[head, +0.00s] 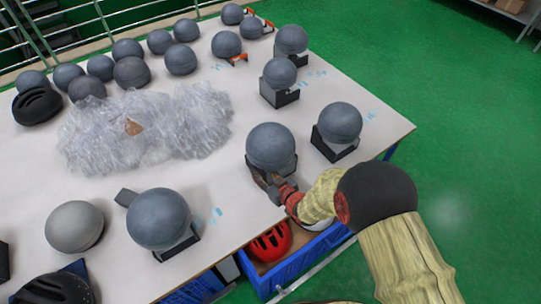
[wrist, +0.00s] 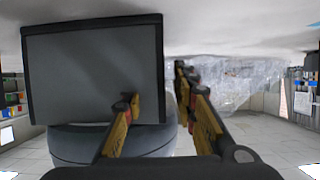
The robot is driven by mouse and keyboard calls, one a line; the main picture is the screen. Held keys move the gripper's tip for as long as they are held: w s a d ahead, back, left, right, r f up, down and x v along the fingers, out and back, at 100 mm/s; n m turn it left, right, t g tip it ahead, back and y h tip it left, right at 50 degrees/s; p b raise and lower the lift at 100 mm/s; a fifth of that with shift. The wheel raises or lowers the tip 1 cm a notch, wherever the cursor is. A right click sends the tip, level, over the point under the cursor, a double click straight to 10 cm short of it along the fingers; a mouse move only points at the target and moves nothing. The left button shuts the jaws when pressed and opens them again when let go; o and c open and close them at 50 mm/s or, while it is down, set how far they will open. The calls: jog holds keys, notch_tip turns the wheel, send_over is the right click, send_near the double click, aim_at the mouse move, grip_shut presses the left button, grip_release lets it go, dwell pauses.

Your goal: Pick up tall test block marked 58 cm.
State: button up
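Several dark grey round headforms sit on black stands along the table. I cannot read a 58 cm mark on any block; blue table marks are too small.
The white table (head: 235,175) also holds crumpled clear plastic (head: 150,130), rows of grey balls, and a headform on a stand (head: 339,123) to the right. Another headform (head: 159,219) stands front left. Below are a blue crate (head: 305,262) and a red helmet (head: 270,243). Green floor is free at right.

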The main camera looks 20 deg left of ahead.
aim_at(256, 168)
jog(key=b+x, duration=0.1)
jog(key=x, duration=0.3)
jog(key=shift+a, duration=0.2)
jog(key=shift+r, duration=0.1)
jog(key=shift+c, duration=0.7)
grip_shut()
jog(key=shift+w+r, duration=0.15)
jog(key=shift+r, duration=0.05)
